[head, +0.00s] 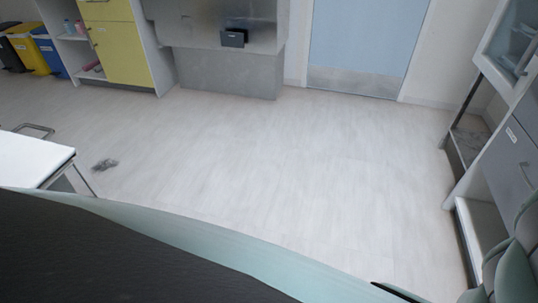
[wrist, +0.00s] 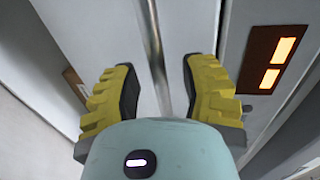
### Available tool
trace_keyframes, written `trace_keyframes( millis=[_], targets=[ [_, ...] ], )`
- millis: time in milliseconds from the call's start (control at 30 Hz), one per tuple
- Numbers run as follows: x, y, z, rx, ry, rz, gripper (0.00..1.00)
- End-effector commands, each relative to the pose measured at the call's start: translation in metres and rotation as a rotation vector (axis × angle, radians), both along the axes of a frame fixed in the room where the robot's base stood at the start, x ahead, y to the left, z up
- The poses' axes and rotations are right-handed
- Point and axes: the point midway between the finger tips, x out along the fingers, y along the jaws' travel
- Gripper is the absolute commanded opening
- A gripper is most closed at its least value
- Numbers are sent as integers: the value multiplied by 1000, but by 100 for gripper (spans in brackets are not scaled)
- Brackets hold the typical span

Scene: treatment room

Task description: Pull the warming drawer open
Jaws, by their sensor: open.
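In the wrist view my gripper (wrist: 161,82) is open, with its yellow, dark-padded fingers spread apart. A shiny metal bar (wrist: 155,45), which looks like a handle, runs between the fingers over a pale grey front (wrist: 95,35). I see clear space on both sides of the bar; contact is not visible. A brown panel with lit orange windows (wrist: 273,58) is to the right of the fingers. I cannot tell for sure which front is the warming drawer. In the head view my gripper is not clearly visible.
In the head view a cabinet with a grey front (head: 508,165) stands at the right. A white-topped table (head: 30,155) is at the left. A yellow cabinet (head: 118,45), bins (head: 28,50) and a blue door (head: 352,40) line the back. The middle floor (head: 300,160) is clear.

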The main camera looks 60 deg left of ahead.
Motion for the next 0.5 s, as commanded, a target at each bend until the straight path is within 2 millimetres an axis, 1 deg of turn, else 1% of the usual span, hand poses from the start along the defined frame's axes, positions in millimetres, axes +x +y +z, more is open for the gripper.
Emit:
trace_keyframes(
  millis=[133, 400, 433, 500],
  targets=[
    [2, -4, -1, 0, 0, -1, 43],
    [3, -4, -1, 0, 0, -1, 43],
    [3, -4, -1, 0, 0, -1, 48],
    [3, -4, -1, 0, 0, -1, 40]
  ],
)
